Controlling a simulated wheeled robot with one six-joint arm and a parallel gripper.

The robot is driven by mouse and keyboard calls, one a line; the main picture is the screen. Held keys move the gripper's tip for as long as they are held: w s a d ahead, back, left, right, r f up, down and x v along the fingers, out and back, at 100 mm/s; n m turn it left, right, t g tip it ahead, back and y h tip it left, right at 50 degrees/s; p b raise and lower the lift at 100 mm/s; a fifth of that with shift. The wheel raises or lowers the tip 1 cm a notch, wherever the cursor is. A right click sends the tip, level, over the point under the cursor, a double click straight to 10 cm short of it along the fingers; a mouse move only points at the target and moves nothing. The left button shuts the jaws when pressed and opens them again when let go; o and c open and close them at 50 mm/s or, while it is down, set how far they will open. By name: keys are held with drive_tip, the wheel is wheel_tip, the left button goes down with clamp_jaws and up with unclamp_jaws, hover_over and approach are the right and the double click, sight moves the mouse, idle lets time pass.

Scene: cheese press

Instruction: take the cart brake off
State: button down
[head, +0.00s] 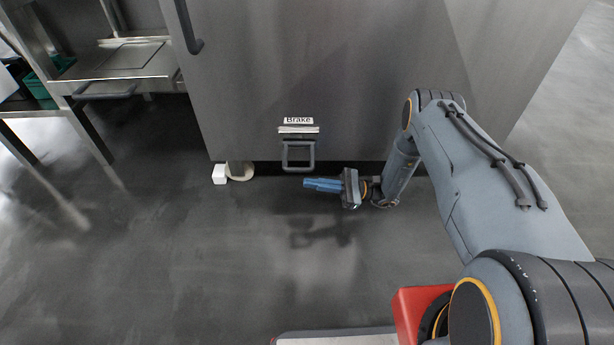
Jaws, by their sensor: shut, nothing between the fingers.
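The cart (330,75) is a large grey cabinet-like body that fills the upper middle of the head view. Low on its front is a white label reading "Brake" (298,121). Just under the label is the brake pedal (298,154), a dark rectangular loop frame hanging from a light plate. A pale caster wheel (242,171) shows under the cart's lower left, with a small white block (219,174) against it. My gripper (308,184) has blue fingers, shut and empty. It points left, just below and slightly right of the pedal, apart from it.
A steel table (118,62) with a drawer handle and a green crate (40,92) stands at the upper left. A dark handle (190,30) is on the cart's upper left. The grey floor (180,265) in front is clear.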

drive_tip(key=shift+s+a+r+b, duration=0.15)
drive_tip(key=shift+a+r, duration=0.2)
drive_tip(key=shift+r, duration=0.4)
drive_tip(key=shift+s+a+r+b, duration=0.15)
drive_tip(key=shift+a+r, duration=0.25)
drive_tip(key=shift+r, duration=0.35)
drive_tip(key=shift+a+r+b, duration=0.15)
drive_tip(key=shift+a+r, duration=0.2)
drive_tip(key=shift+r, duration=0.4)
drive_tip(key=shift+a, duration=0.1)
